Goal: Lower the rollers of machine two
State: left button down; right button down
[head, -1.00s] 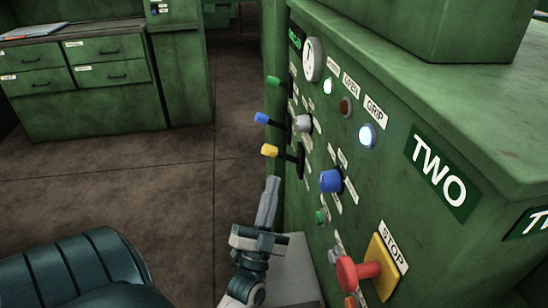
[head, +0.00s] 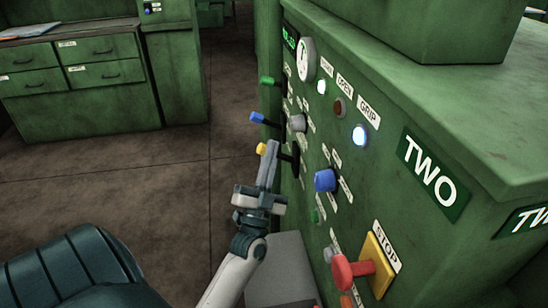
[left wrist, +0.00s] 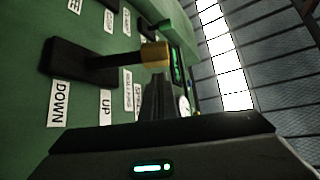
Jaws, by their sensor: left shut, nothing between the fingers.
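The control panel of machine two, marked by a TWO sign (head: 436,173), stands on the right in the head view. Three levers stick out of its left part, with a green knob (head: 267,81), a blue knob (head: 257,118) and a yellow knob (head: 261,149). My left gripper (head: 272,146) is shut and empty, its tips right at the yellow knob and partly covering it. In the left wrist view the yellow knob (left wrist: 155,54) is just beyond the fingertips (left wrist: 160,80); I cannot tell whether they touch. DOWN (left wrist: 60,103) and UP (left wrist: 106,106) labels sit beside its slot.
The panel also carries a blue rotary knob (head: 325,180), a red stop button (head: 343,270) on a yellow plate, a gauge (head: 306,59) and a lit white lamp (head: 360,135). Green drawers (head: 85,75) stand at the far left. The floor between is clear.

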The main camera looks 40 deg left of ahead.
pick_arm(q)
jog(key=shift+a+f+h, duration=0.3)
jog(key=shift+a+f, duration=0.1)
jog(key=shift+f, duration=0.15)
pick_arm(e)
jog(key=shift+w+a+r, duration=0.15)
jog(key=shift+w+a, duration=0.05)
jog(key=shift+a, duration=0.05)
pick_arm(q)
jog(key=shift+f, duration=0.15)
